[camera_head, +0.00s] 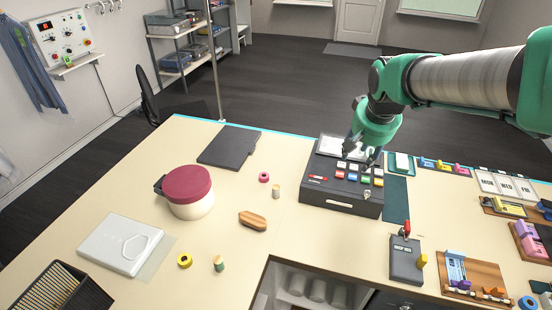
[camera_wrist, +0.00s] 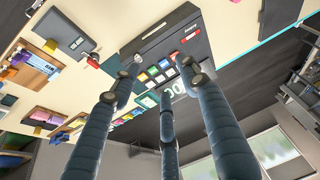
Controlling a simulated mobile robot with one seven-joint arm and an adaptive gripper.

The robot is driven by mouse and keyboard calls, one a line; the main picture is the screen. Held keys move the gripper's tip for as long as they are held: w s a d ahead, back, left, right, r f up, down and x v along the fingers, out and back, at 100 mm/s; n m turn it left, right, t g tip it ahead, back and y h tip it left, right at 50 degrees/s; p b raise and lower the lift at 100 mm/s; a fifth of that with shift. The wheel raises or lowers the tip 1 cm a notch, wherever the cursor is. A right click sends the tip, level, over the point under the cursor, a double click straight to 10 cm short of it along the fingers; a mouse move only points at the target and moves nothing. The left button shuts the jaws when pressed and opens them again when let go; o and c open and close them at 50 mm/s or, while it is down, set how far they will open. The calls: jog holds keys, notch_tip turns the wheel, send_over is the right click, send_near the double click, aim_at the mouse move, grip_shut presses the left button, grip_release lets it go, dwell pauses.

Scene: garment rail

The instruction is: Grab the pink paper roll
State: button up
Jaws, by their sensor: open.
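The pink paper roll (camera_head: 264,177) is a small ring lying on the beige table, left of the black register-like box, in the head view. I cannot make it out in the wrist view. My gripper (camera_head: 360,158) is above the black box, to the right of the roll and well apart from it. In the wrist view my gripper (camera_wrist: 160,70) has its three dark fingers spread, with nothing between them.
The black box (camera_head: 341,203) with coloured keys stands under my gripper. Near the roll are a small tan cylinder (camera_head: 276,191), a wooden piece (camera_head: 253,221), a red-lidded pot (camera_head: 190,198) and a dark board (camera_head: 229,147). The table around the roll is mostly bare.

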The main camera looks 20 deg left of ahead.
jog(key=w+a+f+n+g+p, duration=0.1)
jog(key=w+a+f+p, duration=0.2)
jog(key=w+a, duration=0.4)
jog(key=w+a+f+p, duration=0.3)
jog(key=w+a+f, duration=0.15)
jog(key=a, duration=0.55)
jog(key=w+a+f+p, duration=0.2)
jog(key=a+f, duration=0.4)
jog(key=a, duration=0.2)
jog(key=w+a+f+n+p, duration=0.1)
jog(key=a+f+p, duration=0.1)
jog(key=a+f, duration=0.5)
jog(key=shift+w+a+f+g+p, duration=0.15)
jog(key=shift+w+a+g+p, duration=0.2)
jog(key=shift+a, duration=0.6)
send_over(264, 176)
jog(key=s, duration=0.1)
jog(key=shift+s+d+f, duration=0.1)
jog(key=shift+d+f, duration=0.05)
jog(key=shift+f, duration=1.95)
jog(key=shift+s+d+f, duration=0.1)
jog(key=shift+f, duration=1.95)
jog(key=shift+p, duration=0.3)
jog(key=shift+p+x, duration=0.35)
jog(key=shift+x, duration=2.3)
